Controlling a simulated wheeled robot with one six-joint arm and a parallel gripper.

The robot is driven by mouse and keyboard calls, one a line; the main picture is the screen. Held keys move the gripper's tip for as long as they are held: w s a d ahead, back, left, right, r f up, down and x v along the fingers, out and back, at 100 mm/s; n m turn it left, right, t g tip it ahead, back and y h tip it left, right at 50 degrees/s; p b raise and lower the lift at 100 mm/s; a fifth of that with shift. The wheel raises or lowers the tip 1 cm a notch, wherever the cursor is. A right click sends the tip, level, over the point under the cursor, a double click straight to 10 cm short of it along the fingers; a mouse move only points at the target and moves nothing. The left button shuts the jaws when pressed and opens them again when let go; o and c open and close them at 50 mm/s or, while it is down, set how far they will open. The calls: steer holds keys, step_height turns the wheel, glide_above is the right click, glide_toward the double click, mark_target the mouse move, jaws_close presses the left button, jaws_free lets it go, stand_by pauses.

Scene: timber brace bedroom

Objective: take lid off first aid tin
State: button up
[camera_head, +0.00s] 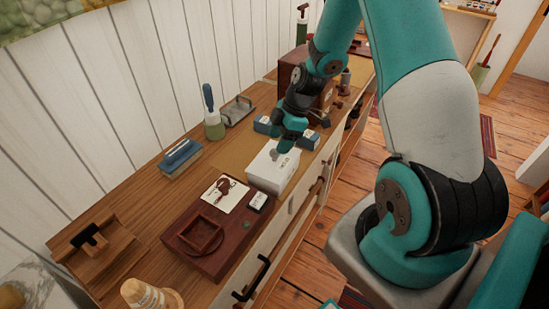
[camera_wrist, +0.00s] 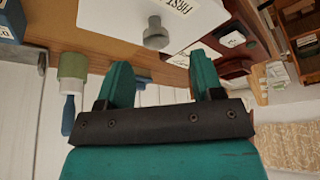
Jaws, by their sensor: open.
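The first aid tin (camera_head: 268,178) is a white box standing on the wooden counter, just past the dark red board. In the wrist view its white lid (camera_wrist: 196,14) shows printed "FIRST" lettering and a grey round knob (camera_wrist: 156,36). The lid appears to be on the tin. My gripper (camera_head: 283,151) is over the tin's far part in the head view, partly covering it. In the wrist view my gripper (camera_wrist: 161,72) has its two teal fingers apart with nothing between them. The knob lies beyond the fingertips, roughly in line with the gap.
A blue-handled brush (camera_head: 213,122) and a blue block (camera_head: 180,157) are to the left. The dark red board (camera_head: 228,264) holds a square frame and paper. Counter between block and board is bare.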

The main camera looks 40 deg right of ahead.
mark_target(275, 156)
steer(key=shift+d+p+x, duration=0.1)
steer(key=shift+p+x, duration=0.35)
steer(key=shift+x, duration=0.8)
steer(key=shift+d+p+x, duration=0.15)
steer(key=shift+p+x, duration=0.25)
steer(key=shift+x, duration=0.85)
steer(key=shift+w+f, duration=0.1)
steer(key=shift+c, duration=0.2)
steer(key=c, duration=1)
